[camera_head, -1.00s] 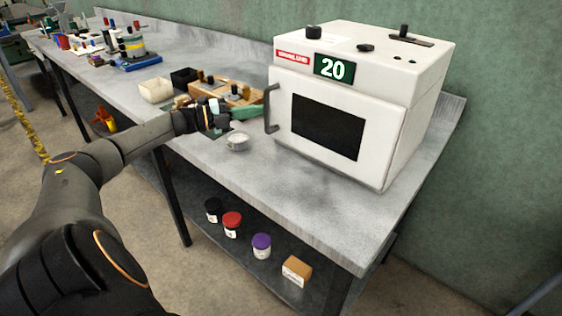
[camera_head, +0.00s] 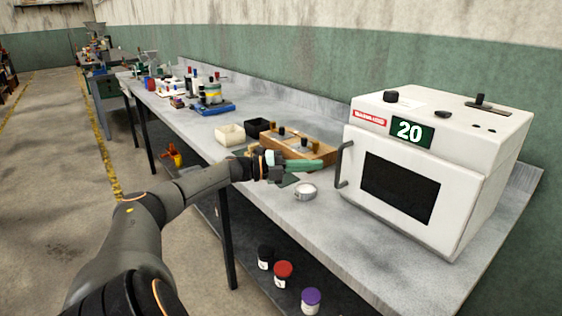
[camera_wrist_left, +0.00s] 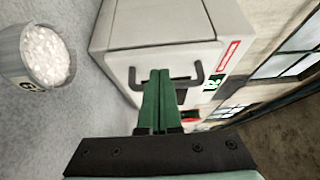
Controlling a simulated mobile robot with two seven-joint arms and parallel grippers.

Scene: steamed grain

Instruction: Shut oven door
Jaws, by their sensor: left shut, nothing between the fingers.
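The white oven (camera_head: 437,165) stands on the right of the grey bench, with a green "20" display. Its door (camera_head: 402,188) has a dark window and looks flush with the oven body in the head view. The door's dark handle (camera_head: 344,165) is on its left side. My left gripper (camera_head: 320,164), with green fingers, is shut and empty just left of the handle, with a small gap. In the left wrist view the shut fingers (camera_wrist_left: 159,76) overlap the middle of the handle (camera_wrist_left: 196,76) and hide part of it. My right gripper is out of view.
A bowl (camera_head: 306,193) sits on the bench (camera_head: 265,215) below the gripper; white grains fill it in the left wrist view (camera_wrist_left: 45,55). A wooden block holder (camera_head: 300,147), a cream bin (camera_head: 230,134) and a black bin (camera_head: 259,127) stand behind. Jars sit on the lower shelf.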

